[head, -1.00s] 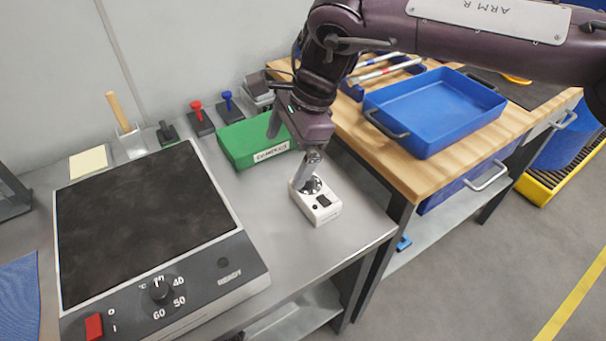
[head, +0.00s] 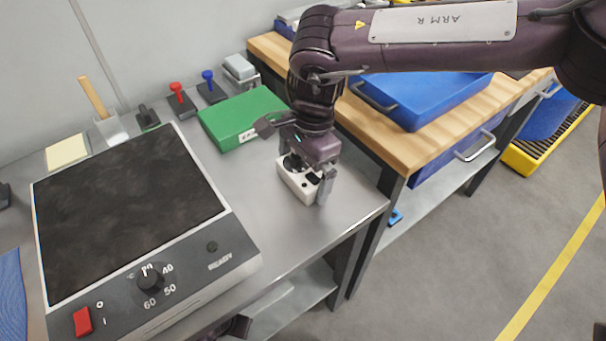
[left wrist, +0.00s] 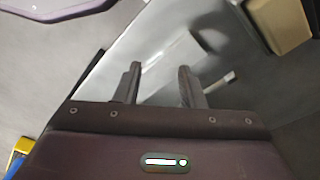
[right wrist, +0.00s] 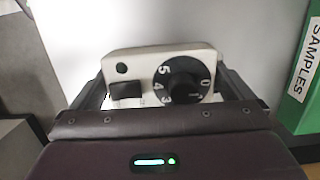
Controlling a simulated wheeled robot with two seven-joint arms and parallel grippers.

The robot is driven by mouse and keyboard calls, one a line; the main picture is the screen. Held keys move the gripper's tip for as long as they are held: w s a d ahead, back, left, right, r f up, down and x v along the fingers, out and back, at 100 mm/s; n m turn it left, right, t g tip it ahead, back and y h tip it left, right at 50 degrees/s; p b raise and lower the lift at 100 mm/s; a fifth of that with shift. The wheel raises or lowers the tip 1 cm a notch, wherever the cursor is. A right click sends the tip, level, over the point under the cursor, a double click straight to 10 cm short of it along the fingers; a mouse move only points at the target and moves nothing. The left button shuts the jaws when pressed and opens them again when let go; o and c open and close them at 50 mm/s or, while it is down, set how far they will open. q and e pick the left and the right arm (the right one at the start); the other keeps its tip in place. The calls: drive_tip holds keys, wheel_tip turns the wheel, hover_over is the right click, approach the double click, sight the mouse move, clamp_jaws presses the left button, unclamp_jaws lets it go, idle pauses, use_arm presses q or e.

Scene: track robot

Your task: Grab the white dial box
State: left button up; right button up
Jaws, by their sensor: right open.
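The white dial box (head: 303,188) lies on the grey metal bench, near its right edge. My right gripper (head: 295,160) is over it, open, and hides part of its top. In the right wrist view the box (right wrist: 150,60) shows its black numbered dial, a black square and a small black button. It lies between the spread fingers (right wrist: 165,88), one at each side; I cannot tell whether they touch it. My left gripper (left wrist: 159,78) is open and empty in the left wrist view, away from the box.
A green samples case (head: 240,118) lies behind the box. A hotplate (head: 130,210) fills the bench's left part. Red (head: 181,100) and blue (head: 211,88) handled stamps stand at the back. A wooden table (head: 390,135) with a blue tray (head: 430,98) is at the right.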

drive_tip(key=shift+r, duration=0.1)
drive_tip(key=c, duration=0.8)
drive_tip(key=shift+o, duration=0.2)
